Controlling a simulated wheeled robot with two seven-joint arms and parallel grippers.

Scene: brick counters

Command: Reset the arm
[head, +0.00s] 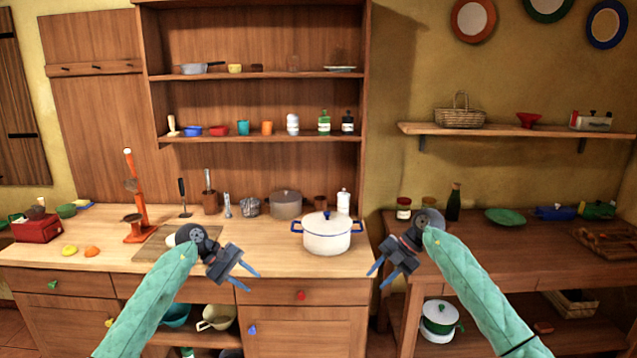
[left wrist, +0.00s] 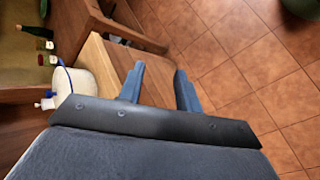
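My left arm, in a green quilted sleeve, comes in from the lower left. Its gripper (head: 250,280) is in front of the wooden counter's drawers, left of the white pot. In the left wrist view its two blue fingers (left wrist: 160,90) are apart with nothing between them. My right arm, in the same green sleeve, comes in from the lower right. Its gripper (head: 378,278) is in front of the gap between the two counters, blue fingers apart and nothing seen between them. Neither gripper touches anything that I can see.
A white pot with blue handles (head: 327,233) stands on the left counter (head: 270,262) near its front edge. An orange stand (head: 139,200) is further left. The right counter (head: 480,250) holds a dark bottle (head: 454,203) and a green plate (head: 505,216). Tiled floor (left wrist: 250,70) is clear.

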